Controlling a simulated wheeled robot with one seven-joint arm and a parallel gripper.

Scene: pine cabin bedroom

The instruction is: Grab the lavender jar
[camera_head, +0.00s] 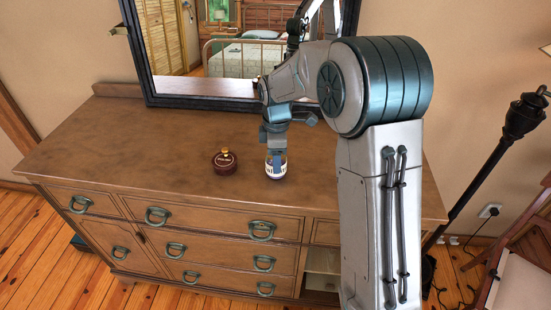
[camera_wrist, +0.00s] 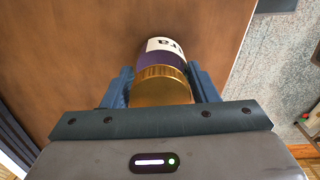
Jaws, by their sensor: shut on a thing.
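The jar (camera_wrist: 160,60) has a gold lid, a dark purple band and a white label with dark letters in the wrist view. In the head view the jar (camera_head: 276,172) stands on the dresser top (camera_head: 160,150), right of a dark red jar. My gripper (camera_wrist: 163,88) is shut on the jar, with one blue finger on each side of the lid. In the head view my gripper (camera_head: 276,157) reaches down from above and hides the jar's upper part. I cannot tell whether the jar's base still touches the wood.
A dark red jar (camera_head: 225,162) with a gold knob stands close by on the left. A black-framed mirror (camera_head: 240,88) stands behind. The dresser's left side is clear. A dark floor lamp (camera_head: 500,145) stands to the right.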

